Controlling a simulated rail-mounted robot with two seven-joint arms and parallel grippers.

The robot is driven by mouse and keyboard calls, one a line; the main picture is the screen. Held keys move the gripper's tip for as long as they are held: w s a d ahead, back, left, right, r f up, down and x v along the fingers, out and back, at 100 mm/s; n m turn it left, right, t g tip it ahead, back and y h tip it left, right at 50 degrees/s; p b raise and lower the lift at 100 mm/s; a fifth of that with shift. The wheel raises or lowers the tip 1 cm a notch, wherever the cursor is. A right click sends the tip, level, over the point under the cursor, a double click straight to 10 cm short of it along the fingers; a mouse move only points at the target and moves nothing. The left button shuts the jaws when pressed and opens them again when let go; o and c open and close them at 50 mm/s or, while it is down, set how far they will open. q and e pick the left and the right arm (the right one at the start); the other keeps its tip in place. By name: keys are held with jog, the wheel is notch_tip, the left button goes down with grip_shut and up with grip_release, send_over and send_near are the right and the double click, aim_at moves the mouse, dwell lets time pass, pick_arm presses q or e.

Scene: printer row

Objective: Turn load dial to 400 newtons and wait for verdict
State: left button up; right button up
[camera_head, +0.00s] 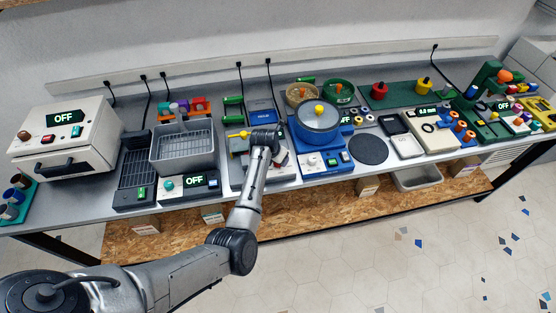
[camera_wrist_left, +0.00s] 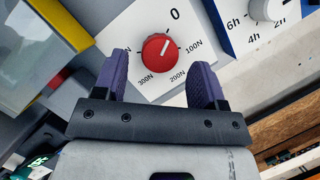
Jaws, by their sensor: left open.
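The red load dial (camera_wrist_left: 160,47) sits on a white face plate (camera_wrist_left: 133,28) in the left wrist view. Its white mark points up, roughly at 0. The 100N, 200N and 300N labels run around it; a further label at left is partly hidden by a finger. My left gripper (camera_wrist_left: 158,62) is open, its purple fingers on either side of the dial; I cannot tell whether they touch it. In the head view my left gripper (camera_head: 264,137) is over the tester (camera_head: 240,150), hiding its dial. No verdict display is readable. My right gripper is not in view.
A blue unit (camera_head: 318,140) with a pot stands right of the tester; its hour dial (camera_wrist_left: 272,8) shows close by in the wrist view. A grey basket (camera_head: 184,150) stands to the left. The bench front edge is near.

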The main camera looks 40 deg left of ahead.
pick_arm(q)
jog(key=shift+x, duration=1.2)
